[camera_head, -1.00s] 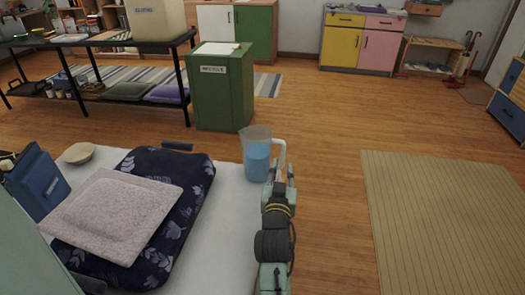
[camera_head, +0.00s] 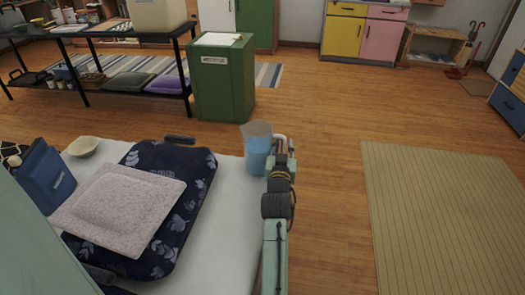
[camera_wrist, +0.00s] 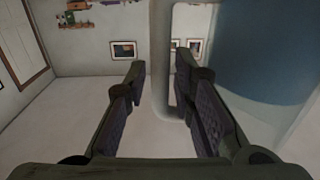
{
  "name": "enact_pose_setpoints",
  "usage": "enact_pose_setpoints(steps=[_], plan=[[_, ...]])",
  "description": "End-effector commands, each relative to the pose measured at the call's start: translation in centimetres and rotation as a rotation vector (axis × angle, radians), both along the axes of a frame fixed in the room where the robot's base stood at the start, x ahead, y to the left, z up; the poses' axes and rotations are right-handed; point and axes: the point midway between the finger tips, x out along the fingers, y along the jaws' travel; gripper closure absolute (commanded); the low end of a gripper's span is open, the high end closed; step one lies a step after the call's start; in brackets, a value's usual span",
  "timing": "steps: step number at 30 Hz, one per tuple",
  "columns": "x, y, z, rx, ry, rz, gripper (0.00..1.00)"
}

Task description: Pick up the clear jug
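The clear jug (camera_head: 257,150) with blue contents stands at the far right corner of the white surface, its pale handle (camera_head: 281,139) on the right side. My gripper (camera_head: 281,156) is at the handle, to the right of the jug body. In the wrist view, my gripper (camera_wrist: 160,78) is open, with a finger on each side of the upright handle bar (camera_wrist: 161,45). A gap shows between the bar and the left finger; contact with the right finger cannot be told. The blue jug body (camera_wrist: 270,50) fills the right of that view.
The white surface (camera_head: 225,240) also holds a dark patterned cushion (camera_head: 195,190), a pale cushion (camera_head: 120,205), a bowl (camera_head: 83,147) and a blue bag (camera_head: 45,175). A green cabinet (camera_head: 223,85) stands behind. Open floor and a mat (camera_head: 440,220) lie right.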

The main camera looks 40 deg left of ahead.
Motion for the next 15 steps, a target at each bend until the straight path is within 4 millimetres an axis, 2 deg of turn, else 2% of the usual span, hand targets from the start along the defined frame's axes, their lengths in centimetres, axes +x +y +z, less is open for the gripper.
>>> enact_pose_setpoints(steps=[1, 10, 15], plan=[[-0.01, 0.00, -0.01, 0.000, 0.000, 0.000, 0.79], [-0.04, 0.00, 0.00, 0.000, 0.000, 0.000, 0.99], [-0.05, 0.01, 0.00, 0.000, 0.000, 0.000, 1.00]])
